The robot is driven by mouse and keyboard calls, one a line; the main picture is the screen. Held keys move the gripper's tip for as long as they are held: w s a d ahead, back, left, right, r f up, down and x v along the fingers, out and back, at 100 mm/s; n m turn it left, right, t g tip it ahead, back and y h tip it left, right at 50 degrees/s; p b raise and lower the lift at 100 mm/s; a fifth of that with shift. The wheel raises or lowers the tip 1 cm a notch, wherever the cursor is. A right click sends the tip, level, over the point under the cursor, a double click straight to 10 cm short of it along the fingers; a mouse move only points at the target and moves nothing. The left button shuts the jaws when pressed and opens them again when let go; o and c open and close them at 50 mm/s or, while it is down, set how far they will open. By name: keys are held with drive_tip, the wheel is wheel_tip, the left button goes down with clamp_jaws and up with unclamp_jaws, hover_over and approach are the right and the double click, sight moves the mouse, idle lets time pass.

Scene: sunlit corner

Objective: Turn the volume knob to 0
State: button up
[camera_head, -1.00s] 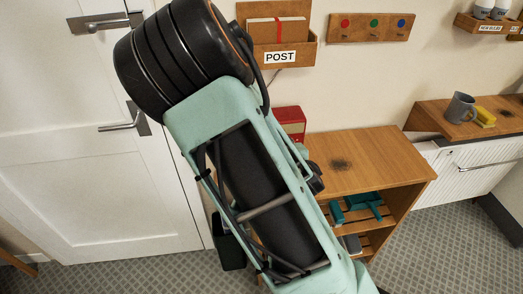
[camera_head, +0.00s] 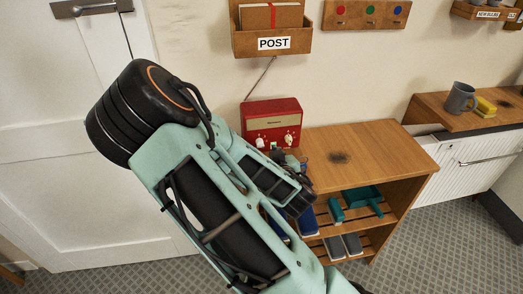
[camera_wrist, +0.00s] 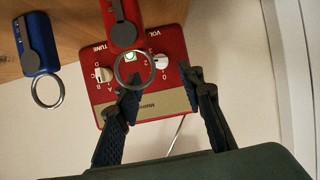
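The red radio (camera_head: 271,116) stands at the back left of the wooden cabinet top, with two pale knobs on its front. In the wrist view it appears upside down. The white volume knob (camera_wrist: 160,62) is under the "VOL" label, with numbers around it; its exact setting is too small to tell. The tune knob (camera_wrist: 102,75) is to its left, with letters around it. My gripper (camera_wrist: 161,78) is open, its dark fingers on either side of the volume knob in the picture. I cannot tell whether they touch it.
A red fob (camera_wrist: 124,28) with a metal ring overlaps the radio front in the wrist view. A blue fob (camera_wrist: 36,50) is to its left. A post rack (camera_head: 272,42) hangs above. The cabinet top (camera_head: 365,155) is clear on the right.

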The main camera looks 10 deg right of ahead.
sight(261, 145)
drive_tip(key=x, duration=0.6)
drive_tip(key=shift+w, duration=0.2)
clamp_jaws()
